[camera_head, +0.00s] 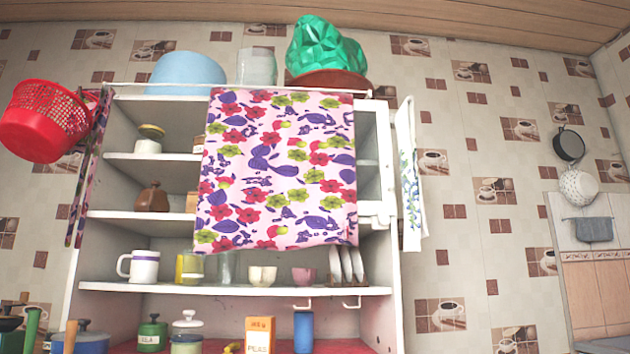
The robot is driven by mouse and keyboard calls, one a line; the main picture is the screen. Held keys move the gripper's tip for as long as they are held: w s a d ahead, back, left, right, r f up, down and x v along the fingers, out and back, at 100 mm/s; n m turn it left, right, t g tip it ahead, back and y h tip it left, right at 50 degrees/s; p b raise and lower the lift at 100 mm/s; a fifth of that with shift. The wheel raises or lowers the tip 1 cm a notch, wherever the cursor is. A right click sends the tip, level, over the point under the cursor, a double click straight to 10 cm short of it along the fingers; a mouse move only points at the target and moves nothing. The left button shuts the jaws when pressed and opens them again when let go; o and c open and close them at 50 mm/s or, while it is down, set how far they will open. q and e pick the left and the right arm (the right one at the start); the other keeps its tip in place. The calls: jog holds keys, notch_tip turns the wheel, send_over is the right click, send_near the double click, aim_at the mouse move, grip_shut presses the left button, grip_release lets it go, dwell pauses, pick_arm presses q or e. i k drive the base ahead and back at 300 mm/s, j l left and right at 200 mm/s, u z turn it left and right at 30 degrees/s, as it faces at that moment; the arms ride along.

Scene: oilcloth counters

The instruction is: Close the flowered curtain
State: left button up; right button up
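The flowered curtain (275,170), pink with red, purple and green flowers, hangs from a thin rod (160,86) along the top of a white shelf unit (90,245). It covers the middle and right of the upper shelves. The left part of those shelves is uncovered, and a narrow strip at the right end is also bare. The curtain's lower edge hangs just above a lower shelf. What is behind the cloth is hidden. Neither of my grippers is in view.
On the uncovered left shelves stand a lidded white jar (148,142) and a brown container (152,198). A red basket (40,122) hangs at left, an embroidered towel (410,185) at right. A blue bowl (186,72) sits on top.

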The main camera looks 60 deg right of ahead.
aim_at(278, 168)
jog(key=z, duration=1.75)
jog(key=i+j+z, duration=0.55)
jog(key=j, duration=0.2)
